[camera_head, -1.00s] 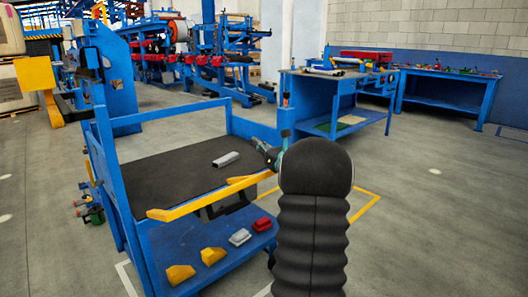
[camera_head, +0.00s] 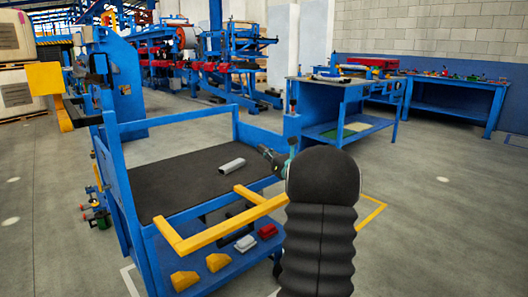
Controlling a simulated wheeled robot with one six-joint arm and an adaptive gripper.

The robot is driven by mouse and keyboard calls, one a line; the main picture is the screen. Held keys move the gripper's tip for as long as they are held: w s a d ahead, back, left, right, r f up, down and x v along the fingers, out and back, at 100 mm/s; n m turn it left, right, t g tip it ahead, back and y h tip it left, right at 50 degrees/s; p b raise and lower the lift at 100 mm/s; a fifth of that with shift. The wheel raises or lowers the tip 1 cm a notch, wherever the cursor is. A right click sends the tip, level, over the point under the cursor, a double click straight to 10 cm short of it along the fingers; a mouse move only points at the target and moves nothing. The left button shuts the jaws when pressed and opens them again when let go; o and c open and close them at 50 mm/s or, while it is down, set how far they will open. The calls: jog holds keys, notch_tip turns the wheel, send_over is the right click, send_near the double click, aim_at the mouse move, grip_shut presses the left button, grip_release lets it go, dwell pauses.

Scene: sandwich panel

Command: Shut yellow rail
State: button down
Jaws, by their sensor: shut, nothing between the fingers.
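The yellow rail (camera_head: 228,228) is a U-shaped bar at the front of a blue workstation. Its two side arms run from the front edge of the dark tabletop (camera_head: 170,187), and its long bar stands out toward me, clear of that edge. My gripper (camera_head: 264,152) shows small and partly, left of my black sleeved arm, which hides much of it. It is shut and empty, above the right part of the rail and apart from it in the picture. The rail's right end lies close to my arm.
A grey metal piece (camera_head: 232,165) lies on the tabletop. Yellow blocks (camera_head: 184,280), a grey block (camera_head: 245,243) and a red block (camera_head: 268,231) sit on the lower blue shelf. Blue posts border the workstation. Open floor lies to the right, before another blue bench (camera_head: 345,105).

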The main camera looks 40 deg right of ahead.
jog(key=shift+f, duration=0.1)
jog(key=s+f+b, duration=0.4)
jog(key=s+f, duration=0.1)
jog(key=s, duration=0.5)
jog(key=shift+f, duration=0.4)
